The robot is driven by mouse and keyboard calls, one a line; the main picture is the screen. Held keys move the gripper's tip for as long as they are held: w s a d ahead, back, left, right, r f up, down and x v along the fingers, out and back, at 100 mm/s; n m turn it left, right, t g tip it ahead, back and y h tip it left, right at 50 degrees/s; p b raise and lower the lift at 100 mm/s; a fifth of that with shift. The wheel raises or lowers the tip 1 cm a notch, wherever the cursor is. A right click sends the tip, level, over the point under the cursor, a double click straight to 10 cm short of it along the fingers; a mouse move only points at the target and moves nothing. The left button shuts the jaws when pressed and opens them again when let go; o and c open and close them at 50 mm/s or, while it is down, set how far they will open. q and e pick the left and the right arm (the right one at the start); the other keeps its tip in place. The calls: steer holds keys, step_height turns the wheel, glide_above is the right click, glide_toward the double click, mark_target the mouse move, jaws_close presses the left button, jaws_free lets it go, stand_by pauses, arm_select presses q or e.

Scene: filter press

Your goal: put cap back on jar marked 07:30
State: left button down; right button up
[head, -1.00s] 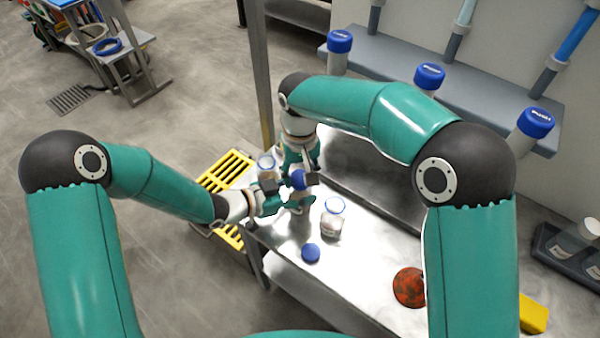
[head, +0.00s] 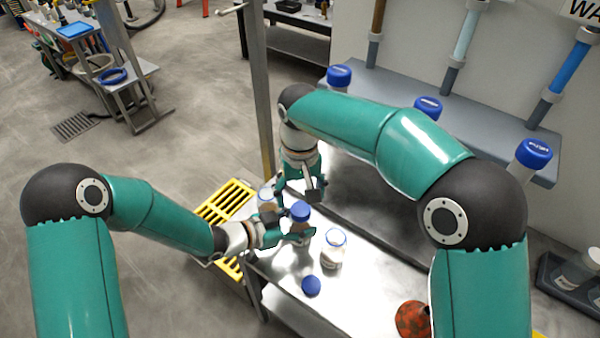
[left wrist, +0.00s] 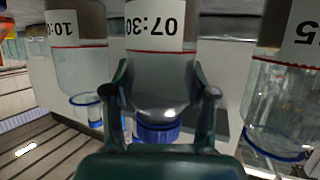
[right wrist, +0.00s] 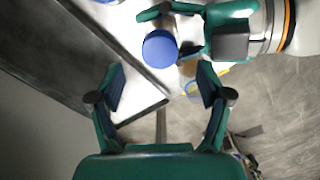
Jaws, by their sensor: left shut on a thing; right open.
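The jar marked 07:30 (left wrist: 160,75) is held upright in my left gripper (left wrist: 163,94), whose fingers close on both its sides; the left wrist view is upside down. A blue cap (left wrist: 157,132) sits over its mouth; the cap (head: 300,210) also shows in the head view and, from above, in the right wrist view (right wrist: 160,48). How tightly it sits, I cannot tell. My right gripper (right wrist: 160,92) is open and empty, above and apart from the cap. Another blue cap (head: 311,286) lies loose on the steel table (head: 345,305).
Uncapped jars stand close on both sides: one marked 10: (left wrist: 78,65) and one whose label ends in 5 (left wrist: 285,95). Blue-capped containers (head: 428,107) line the wall ledge. A red-brown round item (head: 412,319) is at the front right; a dark tray (head: 565,290) is farther right.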

step_height(320, 180, up, 8)
steer(key=shift+f, duration=0.2)
arm_select(q)
steer(key=shift+c, duration=1.3)
jaws_free()
steer(key=v, duration=1.2)
